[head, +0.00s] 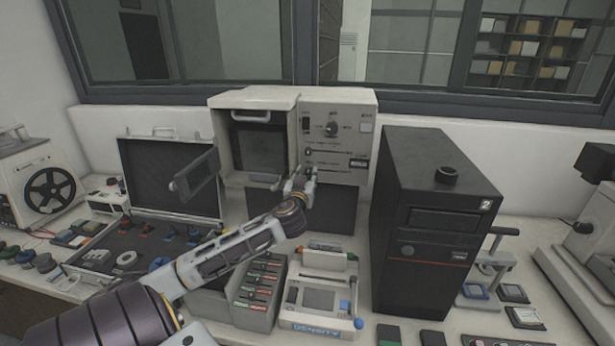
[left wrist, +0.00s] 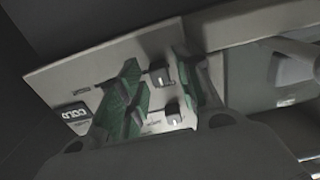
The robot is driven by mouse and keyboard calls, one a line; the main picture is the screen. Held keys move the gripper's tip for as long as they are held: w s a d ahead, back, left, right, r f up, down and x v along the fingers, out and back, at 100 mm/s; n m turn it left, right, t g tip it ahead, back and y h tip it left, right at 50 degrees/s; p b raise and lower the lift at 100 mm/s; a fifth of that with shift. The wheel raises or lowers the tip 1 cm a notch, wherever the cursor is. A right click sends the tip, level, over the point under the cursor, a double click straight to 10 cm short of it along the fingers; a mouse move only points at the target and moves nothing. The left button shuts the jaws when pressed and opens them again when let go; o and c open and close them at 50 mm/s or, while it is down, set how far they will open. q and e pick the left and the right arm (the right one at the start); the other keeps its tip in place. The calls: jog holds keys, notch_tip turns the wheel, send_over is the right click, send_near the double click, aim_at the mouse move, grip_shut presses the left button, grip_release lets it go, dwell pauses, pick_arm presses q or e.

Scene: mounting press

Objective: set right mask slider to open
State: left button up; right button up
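The white mounting press (head: 253,98) stands at the back, with a control panel (head: 338,120) on its right half. The panel carries a round knob and two horizontal slots below it. The upper slider (head: 308,152) sits at the left end of its slot; the lower one is hidden by my gripper in the head view. Two slider handles (left wrist: 160,76) and (left wrist: 175,117) show in the left wrist view, between and behind the fingers. Labels are too small to read. My left gripper (head: 299,180) is open and empty at the panel's lower left; contact cannot be told. My right gripper is out of view.
A black computer tower (head: 432,230) stands right of the press. An open black case (head: 165,180) lies to the left.

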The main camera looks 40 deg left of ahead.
pick_arm(q)
jog(key=v, duration=0.7)
dwell(0.4)
jog(key=shift+s+d, duration=0.1)
jog(key=shift+s, duration=0.05)
jog(key=shift+f, duration=0.1)
dwell(0.5)
